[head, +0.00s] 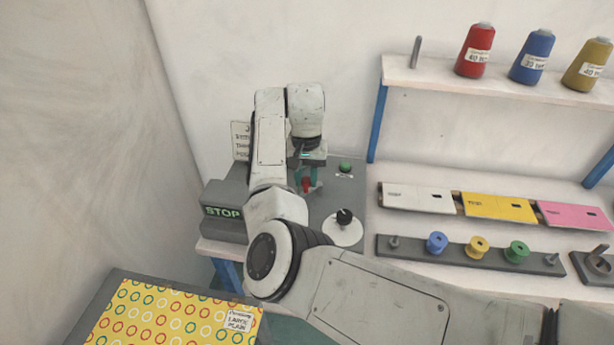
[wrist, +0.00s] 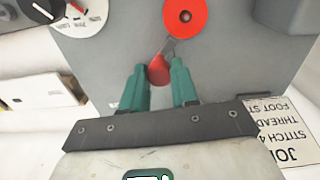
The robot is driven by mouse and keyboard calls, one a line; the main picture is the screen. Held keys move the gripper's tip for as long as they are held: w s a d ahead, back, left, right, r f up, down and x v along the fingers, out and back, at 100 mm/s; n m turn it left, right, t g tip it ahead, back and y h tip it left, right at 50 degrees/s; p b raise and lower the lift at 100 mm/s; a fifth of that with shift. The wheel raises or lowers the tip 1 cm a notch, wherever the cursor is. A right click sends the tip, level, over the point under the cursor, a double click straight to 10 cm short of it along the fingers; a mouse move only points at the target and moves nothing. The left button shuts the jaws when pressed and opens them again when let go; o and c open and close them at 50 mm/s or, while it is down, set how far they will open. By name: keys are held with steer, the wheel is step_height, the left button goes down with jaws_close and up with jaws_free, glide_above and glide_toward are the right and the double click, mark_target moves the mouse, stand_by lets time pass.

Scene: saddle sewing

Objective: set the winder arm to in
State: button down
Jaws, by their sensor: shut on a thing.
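The winder arm (wrist: 168,47) is a short metal lever with a red tip (wrist: 158,72), on the grey machine face in the wrist view. The lever slants from the tip up towards a red disc (wrist: 185,16) with a dark centre. My gripper (wrist: 158,67) has its green fingers on either side of the red tip and is shut on it. In the head view my gripper (head: 309,181) is over the grey machine (head: 326,205), with a bit of red between the fingers. My wrist and fingers hide most of the lever there.
A green button (head: 345,167) and a dial with a black knob (head: 344,217) are right of my gripper. A rack of bobbins (head: 470,252) and coloured plates (head: 499,207) lie right, below a shelf of thread cones (head: 533,57).

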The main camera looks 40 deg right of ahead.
mark_target(306, 179)
steer(key=c, duration=0.8)
jaws_free()
steer(key=shift+c, duration=0.2)
step_height(306, 179, up, 11)
steer(key=b, duration=0.1)
steer(key=shift+f, duration=0.1)
